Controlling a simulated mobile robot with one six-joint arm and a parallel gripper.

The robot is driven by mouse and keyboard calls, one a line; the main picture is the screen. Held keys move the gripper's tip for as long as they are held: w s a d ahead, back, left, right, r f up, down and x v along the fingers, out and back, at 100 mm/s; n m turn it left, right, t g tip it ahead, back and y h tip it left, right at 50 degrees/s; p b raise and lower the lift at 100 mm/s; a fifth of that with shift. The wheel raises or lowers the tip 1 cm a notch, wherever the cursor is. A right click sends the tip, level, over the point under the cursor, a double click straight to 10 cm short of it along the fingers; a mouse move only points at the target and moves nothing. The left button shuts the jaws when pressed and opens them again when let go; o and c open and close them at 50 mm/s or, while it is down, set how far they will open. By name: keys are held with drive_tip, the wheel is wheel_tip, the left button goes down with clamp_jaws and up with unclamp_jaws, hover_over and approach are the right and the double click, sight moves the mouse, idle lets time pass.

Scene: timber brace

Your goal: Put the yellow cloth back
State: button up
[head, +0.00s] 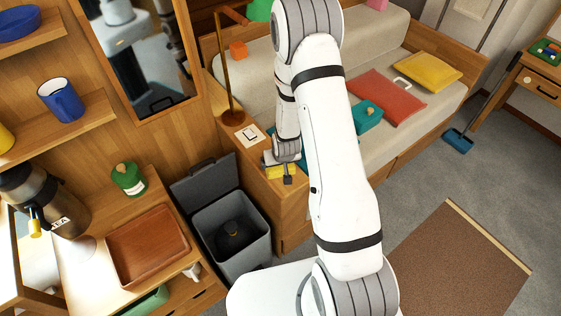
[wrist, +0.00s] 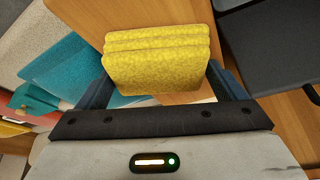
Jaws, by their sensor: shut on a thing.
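The yellow cloth (wrist: 157,62) is a folded, layered, speckled pad. In the wrist view it sits between the two dark fingers of my gripper (wrist: 158,82), which is shut on it. In the head view my gripper (head: 284,168) is low at the wooden end of the sofa, and only a small part of the yellow cloth (head: 271,173) shows beside it. My arm hides much of the area around it. Whether the cloth touches the wood below, I cannot tell.
An open grey bin (head: 232,232) with a dark lump inside stands left of my gripper, its lid (head: 205,180) raised. A lamp (head: 233,116) and a white switch plate (head: 250,135) are close behind. A wooden tray (head: 148,245) lies on the left counter. The sofa holds cushions.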

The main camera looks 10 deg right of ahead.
drive_tip(key=o, duration=0.6)
drive_tip(key=shift+r, duration=0.1)
drive_tip(key=s+v, duration=0.1)
drive_tip(key=v, duration=2.8)
drive_tip(key=shift+g, duration=0.9)
drive_tip(key=s+r, duration=0.2)
drive_tip(key=s, duration=0.2)
drive_tip(key=s+r, duration=0.5)
drive_tip(key=s, duration=0.2)
drive_tip(key=shift+s+d+r, duration=0.25)
drive_tip(key=shift+s+r, duration=0.05)
drive_tip(key=shift+r, duration=0.05)
